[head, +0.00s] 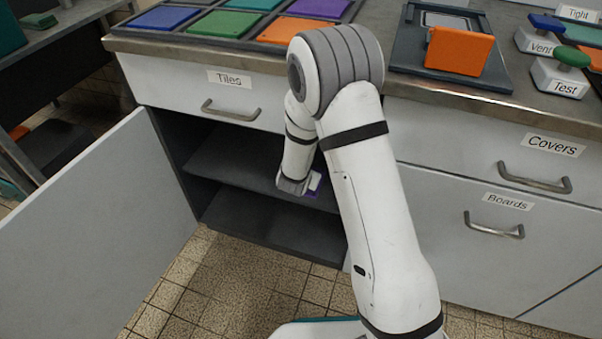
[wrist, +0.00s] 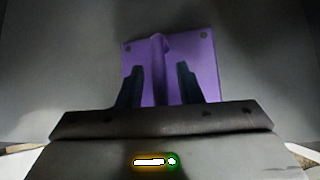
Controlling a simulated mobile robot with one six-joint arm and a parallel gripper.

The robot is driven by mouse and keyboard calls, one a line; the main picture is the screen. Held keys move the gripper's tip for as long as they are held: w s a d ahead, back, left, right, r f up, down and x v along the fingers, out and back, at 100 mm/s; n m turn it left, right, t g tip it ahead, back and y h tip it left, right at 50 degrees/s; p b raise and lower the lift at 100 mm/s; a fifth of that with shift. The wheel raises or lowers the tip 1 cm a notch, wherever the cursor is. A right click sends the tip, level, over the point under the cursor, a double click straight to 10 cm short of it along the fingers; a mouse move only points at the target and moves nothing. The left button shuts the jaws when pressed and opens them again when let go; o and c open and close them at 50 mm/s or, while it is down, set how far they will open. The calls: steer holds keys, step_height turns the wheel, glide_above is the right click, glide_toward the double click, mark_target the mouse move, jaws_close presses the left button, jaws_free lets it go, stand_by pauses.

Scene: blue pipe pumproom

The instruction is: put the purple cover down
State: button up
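The purple cover (wrist: 207,62) is a flat square plate with small dark spots at its upper corners and a raised ridge down its middle. In the wrist view it lies against a grey surface. My gripper (wrist: 159,68) has one dark finger on each side of the ridge, with purple plate showing in the gaps, so it looks open and apart from the ridge. In the head view a small purple part (head: 317,192) shows beside my wrist, inside the open cabinet. My arm hides most of it there, and the fingertips are not clear.
The cabinet has a dark middle shelf (head: 235,165), and its door (head: 95,235) stands open at the left. A "Tiles" drawer (head: 205,98) is above. The counter holds coloured tiles (head: 225,24) and an orange cover (head: 459,51) on a dark board. Tiled floor is clear in front.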

steer(key=shift+r+p, duration=0.25)
steer(key=shift+p, duration=0.1)
steer(key=p+v, duration=0.2)
steer(key=v, duration=0.4)
steer(key=shift+s+r, duration=0.2)
steer(key=shift+s, duration=0.05)
steer(key=shift+s+a+r, duration=0.1)
steer(key=shift+s+r, duration=0.1)
steer(key=shift+s, duration=0.15)
steer(key=shift+s, duration=0.1)
